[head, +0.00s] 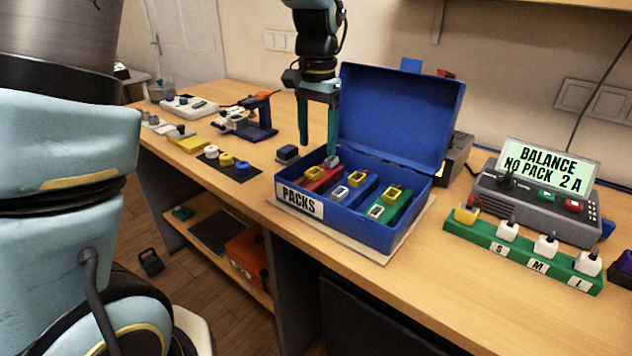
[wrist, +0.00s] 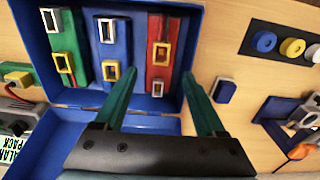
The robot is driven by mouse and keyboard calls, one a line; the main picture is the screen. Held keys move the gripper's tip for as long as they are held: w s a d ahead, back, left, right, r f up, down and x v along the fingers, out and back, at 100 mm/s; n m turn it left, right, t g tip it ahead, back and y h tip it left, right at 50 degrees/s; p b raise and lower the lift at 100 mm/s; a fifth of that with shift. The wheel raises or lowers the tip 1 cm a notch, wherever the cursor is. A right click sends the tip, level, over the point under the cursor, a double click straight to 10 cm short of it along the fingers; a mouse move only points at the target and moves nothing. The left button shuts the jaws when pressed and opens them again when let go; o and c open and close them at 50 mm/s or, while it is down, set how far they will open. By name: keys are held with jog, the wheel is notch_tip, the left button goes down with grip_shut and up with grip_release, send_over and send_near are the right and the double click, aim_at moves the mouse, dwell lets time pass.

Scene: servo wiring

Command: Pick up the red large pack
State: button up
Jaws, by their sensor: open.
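The red pack (head: 319,185) lies in the left part of the open blue box labelled PACKS (head: 372,229). It has a yellow-framed fitting and a pale fitting on top. In the wrist view the red pack (wrist: 159,71) shows between my finger ends, alongside the blue pack (wrist: 108,50). My gripper (head: 318,148) is open and empty, pointing down above the box's left back part. In the wrist view my gripper (wrist: 161,74) has its fingers spread around the red pack's line of sight; contact cannot be seen.
A blue pack (head: 362,188) and a green pack (head: 397,211) share the box. The raised blue lid (head: 390,115) stands behind them. A small dark block (head: 287,154) is left of the box. A balance device (head: 535,200) and green strip (head: 525,255) stand right.

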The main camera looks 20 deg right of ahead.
aim_at(318, 168)
jog(key=shift+w+d+f+p, duration=0.1)
jog(key=shift+f+p, duration=0.4)
jog(key=shift+f, duration=1.45)
jog(key=shift+d+f+p, duration=0.1)
jog(key=shift+f+p, duration=0.4)
jog(key=shift+f, duration=1.4)
grip_shut()
jog(key=shift+r, duration=0.1)
